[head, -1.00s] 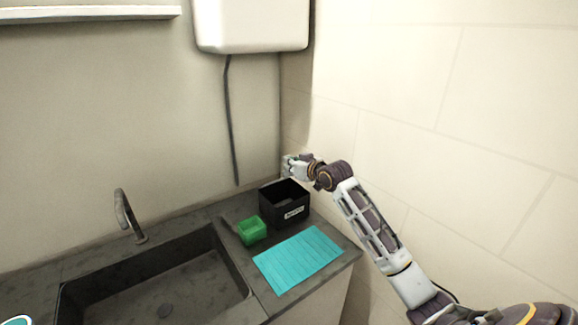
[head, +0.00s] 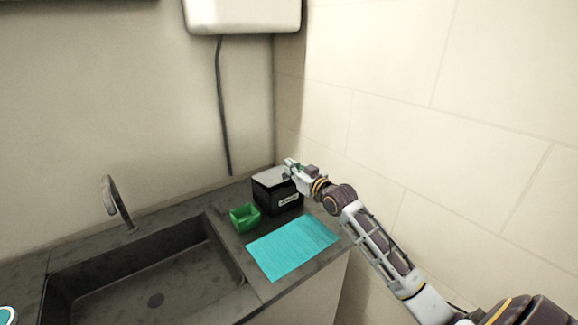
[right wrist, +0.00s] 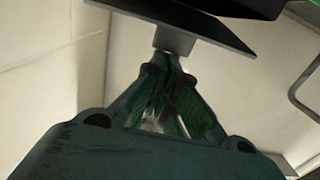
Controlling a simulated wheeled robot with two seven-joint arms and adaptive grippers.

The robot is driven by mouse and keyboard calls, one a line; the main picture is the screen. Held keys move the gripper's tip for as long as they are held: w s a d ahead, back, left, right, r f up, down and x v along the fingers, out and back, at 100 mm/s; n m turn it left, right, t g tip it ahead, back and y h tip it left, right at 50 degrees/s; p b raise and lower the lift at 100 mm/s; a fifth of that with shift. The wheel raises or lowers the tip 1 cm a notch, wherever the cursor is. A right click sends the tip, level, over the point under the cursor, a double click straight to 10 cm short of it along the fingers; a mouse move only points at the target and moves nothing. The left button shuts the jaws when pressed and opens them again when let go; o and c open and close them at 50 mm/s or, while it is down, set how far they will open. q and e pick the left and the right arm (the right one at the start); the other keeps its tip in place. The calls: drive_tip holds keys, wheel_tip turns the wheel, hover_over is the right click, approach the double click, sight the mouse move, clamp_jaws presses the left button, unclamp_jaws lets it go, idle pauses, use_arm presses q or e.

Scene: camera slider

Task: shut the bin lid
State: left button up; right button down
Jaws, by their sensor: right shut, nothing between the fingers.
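The black bin (head: 276,197) stands on the counter in the back corner, with a white label on its front. Its grey lid (head: 270,177) lies over the top and looks flat or nearly flat; I cannot tell whether it is fully seated. My right gripper (head: 289,164) is at the lid's right part, with its fingers shut and empty. In the right wrist view the shut fingertips (right wrist: 165,58) are at a dark flat plate, likely the lid (right wrist: 185,25); contact is hard to tell. My left gripper is not in view.
A small green open box (head: 244,217) stands left of the bin. A teal mat (head: 292,246) lies in front on the counter. The sink (head: 140,270) with its tap (head: 116,204) is at the left. The tiled wall (head: 400,90) is close on the right.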

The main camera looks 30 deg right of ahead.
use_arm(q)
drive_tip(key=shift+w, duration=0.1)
use_arm(e)
drive_tip(key=f, duration=0.1)
drive_tip(key=s+f, duration=0.1)
drive_tip(key=shift+s+d+f, duration=0.1)
drive_tip(key=shift+f, duration=0.3)
drive_tip(key=shift+r+p, duration=2)
drive_tip(key=shift+r, duration=0.1)
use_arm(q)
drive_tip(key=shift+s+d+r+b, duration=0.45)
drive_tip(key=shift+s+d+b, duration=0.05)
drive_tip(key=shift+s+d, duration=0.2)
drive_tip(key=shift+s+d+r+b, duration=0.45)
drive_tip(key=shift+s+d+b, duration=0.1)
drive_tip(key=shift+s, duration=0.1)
use_arm(e)
drive_tip(key=s+d+f, duration=0.1)
drive_tip(key=s+f, duration=0.2)
drive_tip(key=s, duration=0.6)
drive_tip(key=shift+s+d+f, duration=0.15)
drive_tip(key=shift+f, duration=0.1)
